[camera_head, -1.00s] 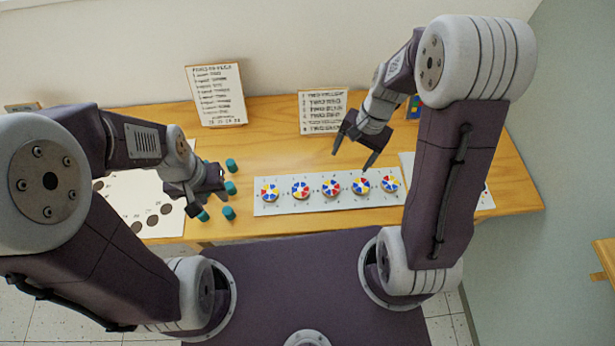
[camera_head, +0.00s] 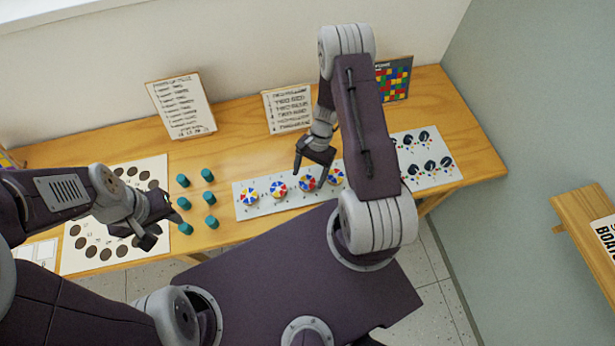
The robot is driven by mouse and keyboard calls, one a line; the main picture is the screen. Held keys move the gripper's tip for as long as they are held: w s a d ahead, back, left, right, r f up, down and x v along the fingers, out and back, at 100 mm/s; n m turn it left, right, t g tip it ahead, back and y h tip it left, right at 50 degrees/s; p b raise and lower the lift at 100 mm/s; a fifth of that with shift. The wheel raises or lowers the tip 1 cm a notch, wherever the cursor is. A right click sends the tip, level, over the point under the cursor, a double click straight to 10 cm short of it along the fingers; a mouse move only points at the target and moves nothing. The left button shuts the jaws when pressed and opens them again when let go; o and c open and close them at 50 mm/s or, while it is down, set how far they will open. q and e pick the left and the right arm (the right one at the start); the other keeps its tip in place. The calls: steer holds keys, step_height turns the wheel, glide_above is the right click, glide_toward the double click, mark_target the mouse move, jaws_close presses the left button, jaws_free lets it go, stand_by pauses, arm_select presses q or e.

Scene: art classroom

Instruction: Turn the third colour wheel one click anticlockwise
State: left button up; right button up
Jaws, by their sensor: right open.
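A pale strip (camera_head: 243,212) on the wooden table carries a row of colour wheels in red, blue, yellow and white. The third colour wheel (camera_head: 307,183) from the left shows just below my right gripper (camera_head: 310,174). That gripper is open, pointing down, with one finger left of the wheel and the other close to it or in front of it. I cannot tell whether it touches. The right end of the strip is hidden by my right arm. My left gripper (camera_head: 163,225) hangs left of the strip, near teal pegs; its jaw opening is unclear.
Several teal pegs (camera_head: 207,175) stand left of the strip. A white sheet with dark round spots (camera_head: 98,256) lies further left, and a panel with dark knobs (camera_head: 436,178) right. Text boards (camera_head: 183,105) and a coloured grid board (camera_head: 393,80) stand behind.

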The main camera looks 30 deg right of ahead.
steer(key=shift+x, duration=0.95)
steer(key=c, duration=1.4)
steer(key=n+h, duration=0.1)
steer(key=n, duration=0.1)
steer(key=n+g+b, duration=0.1)
steer(key=n, duration=0.2)
steer(key=shift+w+a+f+n+h, duration=0.1)
steer(key=shift+w+n+h, duration=0.1)
steer(key=shift+n+h, duration=0.15)
steer(key=n+h, duration=0.1)
steer(key=n, duration=0.1)
steer(key=n+g+h, duration=0.1)
steer(key=n, duration=0.2)
steer(key=shift+a+n+b, duration=0.15)
steer(key=shift+n+b, duration=0.2)
